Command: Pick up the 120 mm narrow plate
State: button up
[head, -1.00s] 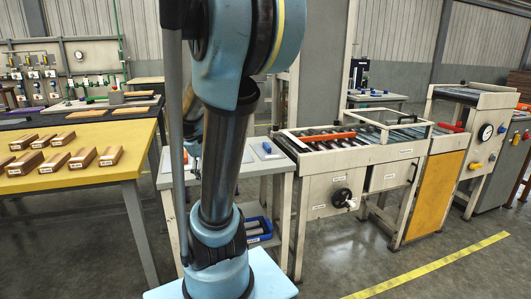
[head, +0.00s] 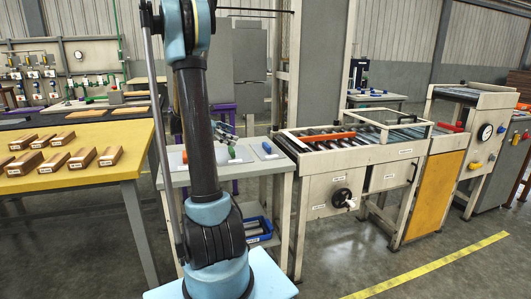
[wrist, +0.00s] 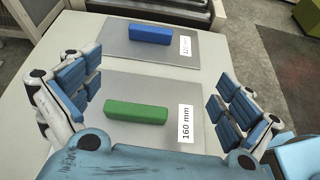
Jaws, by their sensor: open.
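A grey plate (wrist: 216,38) with a blue bar (wrist: 151,34) on top lies at the far side of the small table in the wrist view. Its label (wrist: 185,47) is small and appears to read 120 mm. A nearer grey plate (wrist: 163,83) carries a green bar (wrist: 136,111) and a label reading 160 mm (wrist: 185,124). My gripper (wrist: 158,97) is open and empty, its fingers either side of the green-bar plate, short of the blue-bar plate. In the head view the blue bar (head: 266,147) shows at the right of the table, and my gripper is small and partly behind my arm.
The light small table (head: 262,168) has a blue bin (head: 258,229) below. A roller conveyor (head: 330,138) with an orange bar (head: 328,136) stands to its right. A yellow table (head: 100,155) with several wooden blocks stands left. The floor right of my base is clear.

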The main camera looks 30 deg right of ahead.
jog(key=shift+w+d+f+n, duration=0.25)
jog(key=shift+w+d+n, duration=0.05)
jog(key=shift+w+d, duration=0.5)
send_near(266, 144)
jog(key=d+f, duration=0.1)
jog(key=s+d+f, duration=0.1)
jog(key=d, duration=0.1)
jog(key=shift+s+g+h, duration=0.2)
jog(key=shift+g+h, duration=0.1)
jog(key=shift+w+x, duration=0.1)
jog(key=shift+x, duration=1.4)
jog(key=shift+w+x, duration=0.15)
jog(key=shift+x, duration=1.3)
jog(key=shift+c, duration=0.5)
jog(key=c, duration=1.3)
